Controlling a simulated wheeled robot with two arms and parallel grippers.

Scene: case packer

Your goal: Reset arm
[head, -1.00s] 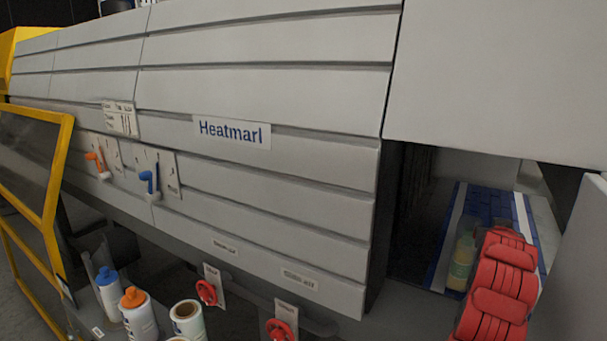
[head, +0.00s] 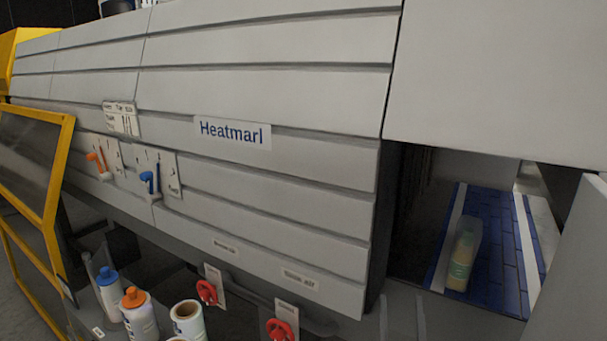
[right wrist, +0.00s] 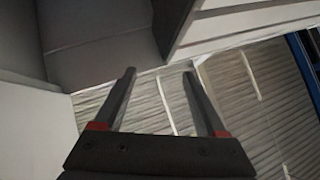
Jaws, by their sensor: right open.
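My right gripper (right wrist: 158,74) shows in the right wrist view, with its two dark fingers apart and nothing between them. Beyond the fingers lies a ribbed grey surface (right wrist: 205,98) with light strips across it. I cannot make out the right gripper clearly in the head view. My left gripper is in neither view. A bottle with a greenish-yellow label (head: 461,262) stands on a blue belt (head: 497,235) inside the opening at the right of the head view.
A grey panelled machine (head: 260,90) marked "Heatmarl" fills the middle. It has an orange handle (head: 97,160), a blue handle (head: 148,181) and red valves (head: 207,292) below. White bottles (head: 139,312) stand at lower left, by a yellow-framed door (head: 58,165).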

